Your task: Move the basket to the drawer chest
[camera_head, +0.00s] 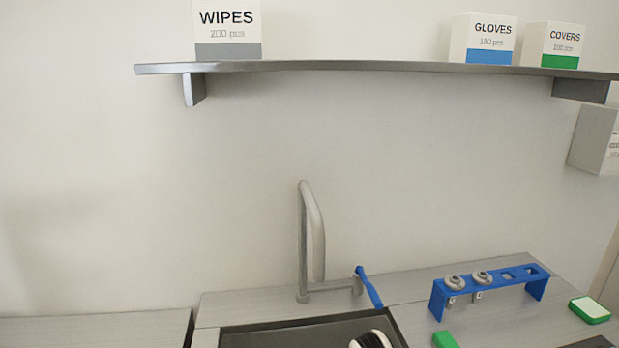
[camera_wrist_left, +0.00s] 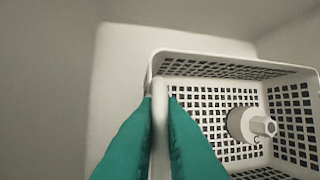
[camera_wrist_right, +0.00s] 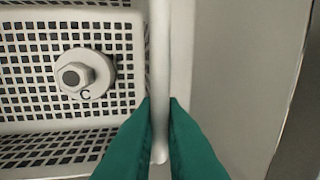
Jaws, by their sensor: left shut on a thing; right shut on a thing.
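The white mesh basket (camera_wrist_left: 205,67) shows in the left wrist view, with a grey nozzle-like part (camera_wrist_left: 250,125) lying inside it. The basket also shows in the right wrist view (camera_wrist_right: 60,15), where the same kind of part (camera_wrist_right: 85,75) bears a letter C. My left gripper (camera_wrist_left: 160,95) has teal fingers shut on the basket's wall at one side. My right gripper (camera_wrist_right: 160,105) has teal fingers shut on the wall at the opposite side. The head view shows neither the basket nor the grippers clearly. I cannot identify a drawer chest in any view.
In the head view, a sink (camera_head: 300,337) with a tall faucet (camera_head: 303,240) sits in a grey counter. A blue rack (camera_head: 490,285) holding two fittings stands right of it. A wall shelf (camera_head: 380,67) carries several labelled boxes.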

